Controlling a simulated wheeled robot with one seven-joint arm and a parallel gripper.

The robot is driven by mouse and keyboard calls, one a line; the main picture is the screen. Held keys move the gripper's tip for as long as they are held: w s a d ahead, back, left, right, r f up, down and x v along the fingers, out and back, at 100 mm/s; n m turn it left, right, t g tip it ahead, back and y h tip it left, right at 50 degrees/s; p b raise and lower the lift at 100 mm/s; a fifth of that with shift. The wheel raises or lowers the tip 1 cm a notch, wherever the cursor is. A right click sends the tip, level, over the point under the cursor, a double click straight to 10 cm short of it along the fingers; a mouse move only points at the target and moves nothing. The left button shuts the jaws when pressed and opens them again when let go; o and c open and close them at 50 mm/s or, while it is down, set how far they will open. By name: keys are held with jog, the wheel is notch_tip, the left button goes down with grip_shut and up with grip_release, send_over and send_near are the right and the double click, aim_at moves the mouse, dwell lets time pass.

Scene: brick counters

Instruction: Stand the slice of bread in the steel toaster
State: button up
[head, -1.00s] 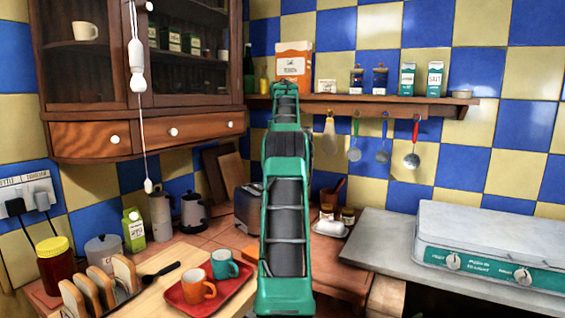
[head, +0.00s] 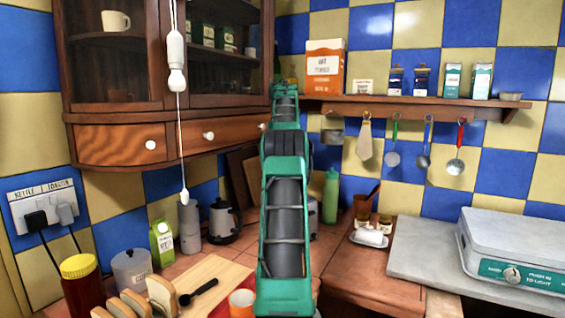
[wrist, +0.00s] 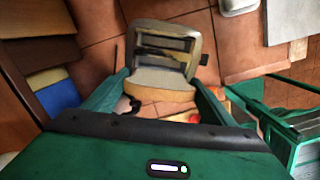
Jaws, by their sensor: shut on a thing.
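The slice of bread (wrist: 160,79), pale with a brown crust edge, is between the two fingers of my gripper (wrist: 158,92) in the wrist view. My gripper is shut on it. The steel toaster (wrist: 184,45) is just beyond the slice, with two dark slots showing. The slice overlaps the toaster's near part in the picture. I cannot tell its height above the toaster or whether they touch. In the head view my arm hides the gripper, the slice and most of the toaster.
A green bottle (head: 331,190), a white butter dish (head: 370,237) and jars stand right of my arm. A grey stove (head: 520,240) is at far right. The cupboard (head: 165,145) overhangs the left.

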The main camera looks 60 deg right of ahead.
jog(key=shift+s+d+f, duration=0.1)
jog(key=shift+s+f, duration=0.05)
jog(key=shift+f, duration=0.85)
jog(key=shift+s+f, duration=0.1)
jog(key=shift+f, duration=5.1)
jog(key=o, duration=1.1)
jog(key=shift+w+r, duration=0.15)
jog(key=shift+r, duration=0.4)
jog(key=r, duration=0.6)
jog(key=a+r, duration=0.1)
jog(key=r, duration=0.2)
jog(key=shift+w+r, duration=0.15)
jog(key=shift+r, duration=0.25)
